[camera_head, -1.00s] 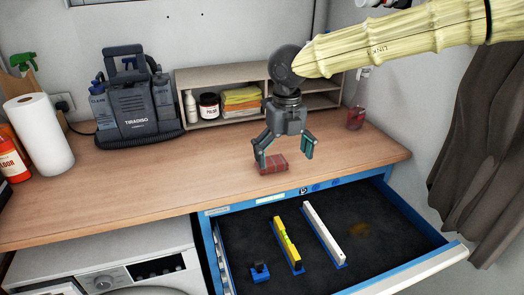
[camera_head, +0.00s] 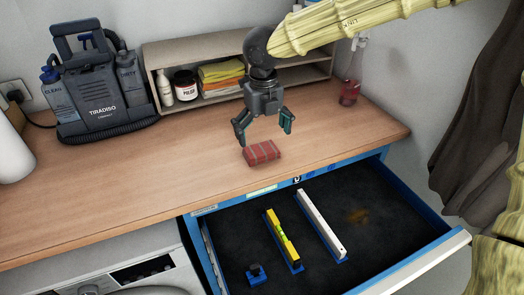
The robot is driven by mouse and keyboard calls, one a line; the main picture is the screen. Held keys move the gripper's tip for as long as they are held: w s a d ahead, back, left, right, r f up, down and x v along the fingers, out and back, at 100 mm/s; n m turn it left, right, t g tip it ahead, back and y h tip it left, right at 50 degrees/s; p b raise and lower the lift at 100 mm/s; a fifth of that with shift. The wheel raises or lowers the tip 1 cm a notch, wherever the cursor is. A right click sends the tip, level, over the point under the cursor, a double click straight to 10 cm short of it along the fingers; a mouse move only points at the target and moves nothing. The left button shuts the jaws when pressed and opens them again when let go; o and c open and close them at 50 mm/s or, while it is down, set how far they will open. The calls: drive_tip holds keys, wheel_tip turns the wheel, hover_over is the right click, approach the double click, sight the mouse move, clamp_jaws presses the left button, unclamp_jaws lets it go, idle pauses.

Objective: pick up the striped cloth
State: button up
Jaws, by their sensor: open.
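The striped cloth (camera_head: 261,153) is a small folded red cloth with pale stripes. It lies on the wooden worktop near its front edge, just behind the open drawer. My gripper (camera_head: 264,133) points down above and slightly behind the cloth. Its two fingers are spread wide with nothing between them. The fingertips look apart from the cloth, though the exact height gap is hard to tell.
The open blue drawer (camera_head: 458,240) holds a yellow spirit level (camera_head: 281,238) and a white bar (camera_head: 320,224). A wooden shelf (camera_head: 152,62) with folded cloths and jars stands behind my gripper. A grey cleaning machine (camera_head: 98,95) is at left, a red-liquid bottle (camera_head: 350,90) at right.

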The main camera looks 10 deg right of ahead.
sight(262, 150)
drive_tip(key=w+f, duration=0.2)
drive_tip(key=f, duration=0.1)
drive_tip(key=shift+w+f+p, duration=0.1)
drive_tip(key=shift+w+p, duration=0.1)
drive_tip(key=shift+p, duration=0.15)
drive_tip(key=f, duration=0.1)
drive_tip(key=s+f+p, duration=0.1)
drive_tip(key=shift+s+f, duration=0.15)
drive_tip(key=shift+f, duration=0.15)
drive_tip(key=shift+s+f, duration=0.1)
drive_tip(key=shift+s, duration=0.2)
drive_tip(key=shift+w+f, duration=0.55)
drive_tip(key=shift+w, duration=0.05)
drive_tip(key=shift+s+r, duration=0.25)
drive_tip(key=shift+s, duration=0.1)
drive_tip(key=c, duration=0.7)
drive_tip(key=shift+w+f, duration=0.1)
drive_tip(key=shift+c, duration=0.2)
